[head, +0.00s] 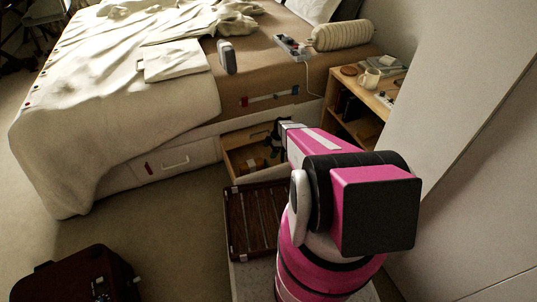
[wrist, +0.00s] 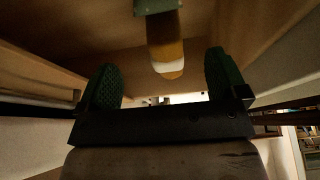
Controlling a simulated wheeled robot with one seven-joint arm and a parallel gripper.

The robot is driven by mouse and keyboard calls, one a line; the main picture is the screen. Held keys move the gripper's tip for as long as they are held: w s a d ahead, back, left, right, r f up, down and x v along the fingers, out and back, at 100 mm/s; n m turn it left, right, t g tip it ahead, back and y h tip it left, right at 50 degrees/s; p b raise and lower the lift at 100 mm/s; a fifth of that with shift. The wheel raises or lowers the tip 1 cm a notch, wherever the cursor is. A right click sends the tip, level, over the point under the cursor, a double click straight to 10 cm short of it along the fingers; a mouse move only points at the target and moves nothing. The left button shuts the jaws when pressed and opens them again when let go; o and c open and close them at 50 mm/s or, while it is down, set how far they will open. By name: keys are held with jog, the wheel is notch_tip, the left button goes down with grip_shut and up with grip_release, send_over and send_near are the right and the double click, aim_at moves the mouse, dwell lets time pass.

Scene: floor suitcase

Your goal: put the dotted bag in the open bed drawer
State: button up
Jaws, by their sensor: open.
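The open bed drawer (head: 236,157) sticks out below the bed, with brown items in it that are too dark to make out. My gripper (head: 272,132) is over the drawer's right part, largely hidden by my pink arm. In the wrist view my gripper (wrist: 164,85) is open, its two green textured pads wide apart. An orange-and-white object (wrist: 166,52) with a grey-green end shows beyond the gap between the pads, and nothing is clearly gripped. I cannot pick out a dotted bag for sure in either view.
A wooden nightstand (head: 345,78) with a mug stands to the right. A dark red bag (head: 75,277) is at lower left. Carpet (head: 170,225) between is clear.

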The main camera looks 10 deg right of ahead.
jog(key=s+v, duration=0.1)
jog(key=v, duration=0.8)
jog(key=s+a+r+m+h, duration=0.2)
jog(key=s+r+m, duration=0.8)
jog(key=r, duration=0.2)
jog(key=s+a+r+m+h, duration=0.2)
jog(key=s+a+r+m, duration=0.1)
jog(key=s+r+m, duration=0.7)
notch_tip(320, 180, up, 3)
jog(key=shift+f+t, duration=0.15)
jog(key=shift+t, duration=0.25)
jog(key=shift+s, duration=0.1)
